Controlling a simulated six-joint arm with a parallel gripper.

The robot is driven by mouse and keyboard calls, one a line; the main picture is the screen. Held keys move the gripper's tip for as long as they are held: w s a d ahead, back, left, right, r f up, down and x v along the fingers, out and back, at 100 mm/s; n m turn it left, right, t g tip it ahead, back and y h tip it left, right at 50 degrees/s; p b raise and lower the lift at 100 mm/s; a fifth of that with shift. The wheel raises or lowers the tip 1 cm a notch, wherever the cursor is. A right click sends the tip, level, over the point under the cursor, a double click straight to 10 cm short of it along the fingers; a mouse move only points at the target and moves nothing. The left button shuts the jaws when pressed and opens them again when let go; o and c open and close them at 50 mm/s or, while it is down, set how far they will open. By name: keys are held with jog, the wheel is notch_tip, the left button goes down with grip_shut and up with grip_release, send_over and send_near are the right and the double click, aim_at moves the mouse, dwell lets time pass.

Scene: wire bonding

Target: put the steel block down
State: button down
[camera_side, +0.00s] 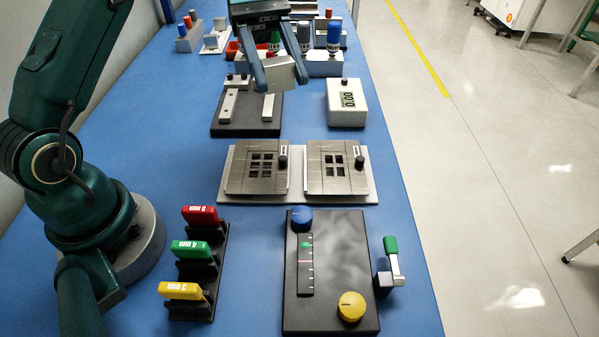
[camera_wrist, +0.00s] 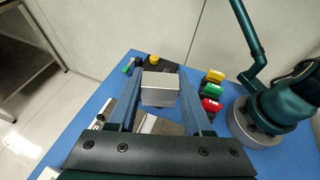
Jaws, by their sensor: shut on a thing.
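The steel block (camera_side: 281,77) is a plain silver-grey box, held slightly tilted in the side view. My gripper (camera_side: 279,82) is shut on it, one finger on each side. In the side view the block appears just above the far part of a black plate (camera_side: 247,128) with light metal bars; I cannot tell the exact gap. In the wrist view the steel block (camera_wrist: 160,89) sits between the two fingers of my gripper (camera_wrist: 159,97) and hides part of what lies beyond.
Nearer are a grey tray (camera_side: 297,199) with two slotted plates, a rack of coloured tags (camera_side: 199,265) and a black panel with knobs (camera_side: 330,300). Bottles (camera_side: 334,36) stand behind my gripper.

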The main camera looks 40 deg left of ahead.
aim_at(284, 63)
jog(key=a+r+n+t, duration=0.1)
jog(key=t, duration=0.1)
jog(key=a+r+n+t+h, duration=0.1)
jog(key=n+t, duration=0.1)
jog(key=a+r+n+t, duration=0.1)
jog(key=a+n, duration=0.1)
jog(key=shift+w+a+r+t, duration=0.1)
jog(key=shift+t, duration=0.3)
jog(key=a+f+n+t+y, duration=0.2)
jog(key=a+n+t, duration=0.2)
jog(key=n+t, duration=0.4)
jog(key=d+m+g, duration=0.2)
jog(key=m+g, duration=0.2)
jog(key=d+m+g+h, duration=0.1)
jog(key=d+m+g, duration=0.2)
jog(key=m+g, duration=0.1)
jog(key=d+m+g, duration=0.3)
jog(key=m+g, duration=0.1)
jog(key=g, duration=0.1)
jog(key=shift+f+h, duration=0.3)
jog(key=shift+f, duration=0.1)
jog(key=s+d+f+m+g+y, duration=0.2)
jog(key=d+f+m+g+y, duration=0.1)
jog(key=d+f+m+g, duration=0.2)
jog(key=shift+s+d+f+y, duration=0.25)
jog(key=shift+d+f, duration=0.2)
jog(key=shift+d, duration=0.55)
